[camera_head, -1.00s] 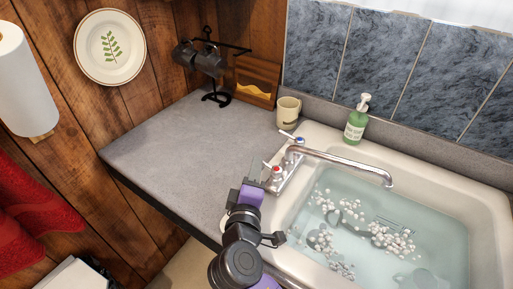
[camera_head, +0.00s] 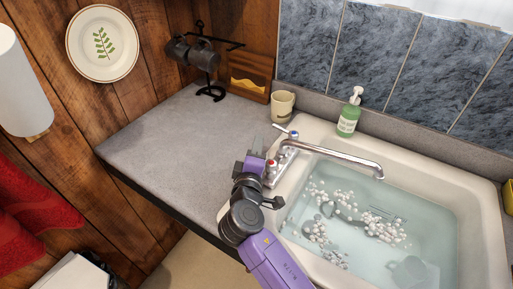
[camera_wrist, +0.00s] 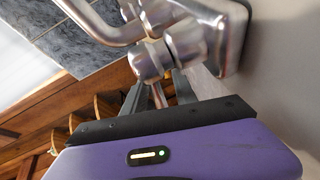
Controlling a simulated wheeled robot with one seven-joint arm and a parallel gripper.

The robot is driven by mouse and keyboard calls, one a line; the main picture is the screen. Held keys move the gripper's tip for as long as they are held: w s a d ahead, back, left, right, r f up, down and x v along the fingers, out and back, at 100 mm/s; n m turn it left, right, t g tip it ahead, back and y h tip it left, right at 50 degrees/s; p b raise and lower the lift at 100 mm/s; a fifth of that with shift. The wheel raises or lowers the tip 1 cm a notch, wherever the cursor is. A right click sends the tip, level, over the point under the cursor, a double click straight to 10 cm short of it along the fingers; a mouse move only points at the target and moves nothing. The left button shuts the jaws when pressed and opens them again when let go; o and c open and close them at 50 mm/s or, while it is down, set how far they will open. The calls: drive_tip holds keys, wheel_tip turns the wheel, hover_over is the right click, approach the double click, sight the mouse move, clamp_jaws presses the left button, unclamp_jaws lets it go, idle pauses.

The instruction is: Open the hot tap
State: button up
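The chrome faucet (camera_head: 335,158) stands at the sink's back left corner, its spout over the basin. The red-marked hot tap (camera_head: 271,168) is at its near end, partly hidden by my gripper (camera_head: 262,148). The blue-marked cold tap (camera_head: 293,135) is at the far end. In the wrist view, a chrome tap body (camera_wrist: 186,42) with a thin lever (camera_wrist: 158,94) shows just beyond my gripper (camera_wrist: 170,88). The fingers look apart, with the lever between them. Whether they touch it I cannot tell.
The sink (camera_head: 480,190) holds water, suds and submerged dishes. A green soap bottle (camera_head: 348,117) and a beige mug (camera_head: 283,106) stand behind the faucet. A mug stand (camera_head: 208,75) is farther back. The grey counter (camera_head: 170,140) left of my gripper is clear.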

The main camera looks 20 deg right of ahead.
clamp_jaws()
idle(1.3)
